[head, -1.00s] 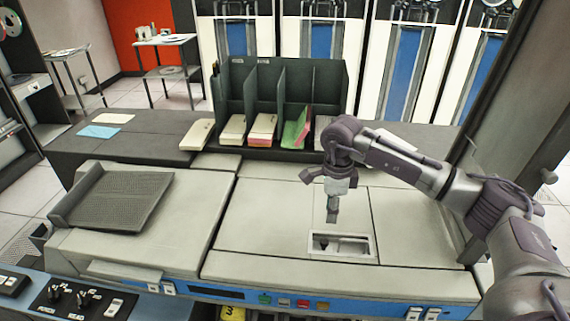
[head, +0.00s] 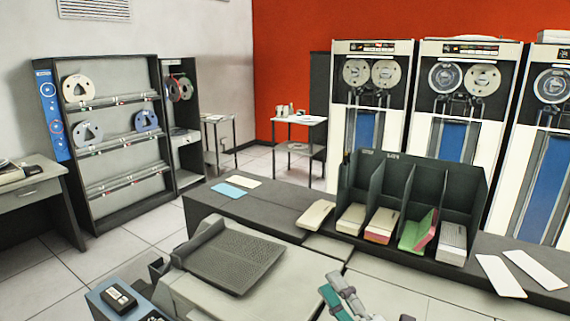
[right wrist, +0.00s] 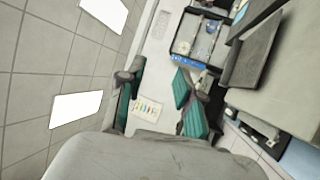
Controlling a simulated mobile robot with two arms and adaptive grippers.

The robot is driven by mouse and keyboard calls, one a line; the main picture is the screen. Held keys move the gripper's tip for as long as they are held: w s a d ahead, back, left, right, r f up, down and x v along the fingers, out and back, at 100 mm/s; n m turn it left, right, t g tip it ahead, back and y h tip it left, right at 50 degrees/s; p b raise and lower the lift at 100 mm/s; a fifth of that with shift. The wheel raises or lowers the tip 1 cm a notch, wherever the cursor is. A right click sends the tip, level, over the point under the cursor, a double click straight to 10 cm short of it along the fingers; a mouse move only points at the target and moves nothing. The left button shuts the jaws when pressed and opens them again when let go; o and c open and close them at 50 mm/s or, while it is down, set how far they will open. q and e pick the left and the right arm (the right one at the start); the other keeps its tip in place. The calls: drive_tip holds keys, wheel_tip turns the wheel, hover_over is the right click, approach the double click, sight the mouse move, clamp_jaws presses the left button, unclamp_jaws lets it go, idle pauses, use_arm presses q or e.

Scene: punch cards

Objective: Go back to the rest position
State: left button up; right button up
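My right gripper (head: 340,288) shows at the bottom edge of the head view, in front of the card machine (head: 225,290); most of the arm is out of frame. In the right wrist view its two teal fingers (right wrist: 158,100) stand well apart with nothing between them. My left gripper is in neither view.
A dark ridged tray (head: 235,258) sits on the machine. Behind it, a dark card sorter (head: 450,187) holds several card stacks on the counter (head: 265,208). Two white cards (head: 500,276) (head: 535,268) lie at right. Tape cabinets (head: 460,140) stand behind; floor at left is open.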

drive_tip(key=s+d+f+m+g+h, duration=0.45)
drive_tip(key=d+f+m+h, duration=0.7)
drive_tip(key=f+m, duration=0.4)
drive_tip(key=s+f+m+g, duration=0.3)
drive_tip(key=s+f+g, duration=0.25)
drive_tip(key=s, duration=0.55)
drive_tip(key=s+f+m+g, duration=0.3)
drive_tip(key=s+f+g, duration=0.3)
drive_tip(key=s, duration=0.4)
wheel_tip(320, 180, down, 28)
drive_tip(key=s, duration=0.2)
drive_tip(key=s+d+f+g+b, duration=0.1)
drive_tip(key=s+d+f, duration=0.2)
drive_tip(key=s+f, duration=1.2)
drive_tip(key=shift+s+f, duration=0.2)
drive_tip(key=shift+s, duration=0.4)
